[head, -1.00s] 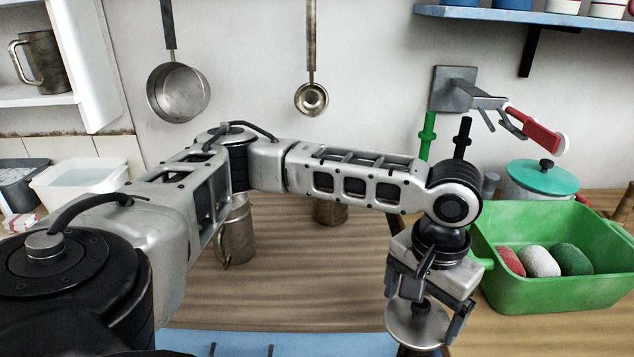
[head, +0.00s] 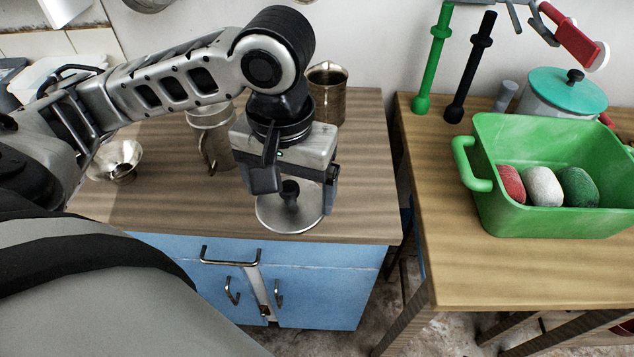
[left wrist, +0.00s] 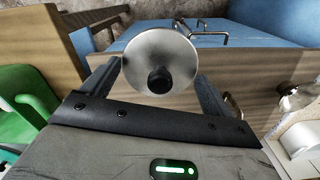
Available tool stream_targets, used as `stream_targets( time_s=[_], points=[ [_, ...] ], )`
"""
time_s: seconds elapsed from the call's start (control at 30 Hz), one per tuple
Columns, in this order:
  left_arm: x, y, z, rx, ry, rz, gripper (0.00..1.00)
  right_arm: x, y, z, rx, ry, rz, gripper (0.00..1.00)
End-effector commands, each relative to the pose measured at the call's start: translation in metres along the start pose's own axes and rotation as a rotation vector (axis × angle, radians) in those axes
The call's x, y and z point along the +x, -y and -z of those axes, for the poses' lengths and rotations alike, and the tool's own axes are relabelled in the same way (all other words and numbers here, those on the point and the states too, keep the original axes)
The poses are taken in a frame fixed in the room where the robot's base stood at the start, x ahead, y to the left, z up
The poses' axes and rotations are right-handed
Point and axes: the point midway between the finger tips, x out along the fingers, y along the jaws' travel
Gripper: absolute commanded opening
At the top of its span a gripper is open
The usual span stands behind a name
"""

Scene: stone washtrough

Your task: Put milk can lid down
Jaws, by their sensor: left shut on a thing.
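The milk can lid (head: 296,218) is a round silver disc with a black knob. My left gripper (head: 298,190) points down with its fingers on either side of the lid and is shut on it. The lid is over the front part of the brown wooden counter (head: 345,215); I cannot tell whether it touches the wood. In the left wrist view the lid (left wrist: 160,45) lies between the fingertips of my left gripper (left wrist: 158,75), knob toward the camera. My right gripper is not in view.
Metal jugs (head: 212,140) (head: 327,95) and a metal funnel-like piece (head: 117,160) stand on the counter. Blue cupboard doors (head: 320,298) with handles are below. A gap separates the right table (head: 450,270), which holds a green tub (head: 550,220) and a teal-lidded pot (head: 565,95).

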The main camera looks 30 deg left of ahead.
Motion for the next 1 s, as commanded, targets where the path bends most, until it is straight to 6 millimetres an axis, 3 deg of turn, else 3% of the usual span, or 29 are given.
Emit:
stream_targets(
  time_s=[0.2,0.37,0.5,0.7,0.87,1.0],
  points=[
    [0.020,0.002,0.042,-0.015,-0.001,0.001,0.65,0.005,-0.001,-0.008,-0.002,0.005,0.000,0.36],
    [0.037,0.003,0.082,-0.012,0.000,0.001,0.65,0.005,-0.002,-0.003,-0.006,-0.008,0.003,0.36],
    [0.064,0.004,0.106,-0.010,0.001,0.002,0.65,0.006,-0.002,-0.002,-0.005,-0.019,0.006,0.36],
    [0.088,0.003,0.128,-0.007,-0.001,0.001,0.65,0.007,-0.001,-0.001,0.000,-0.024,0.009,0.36],
    [0.095,0.003,0.134,-0.006,-0.002,0.000,0.65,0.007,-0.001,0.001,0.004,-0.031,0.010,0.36],
    [0.113,0.004,0.136,-0.006,0.000,0.002,0.65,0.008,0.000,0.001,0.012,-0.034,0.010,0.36]
  ],
)
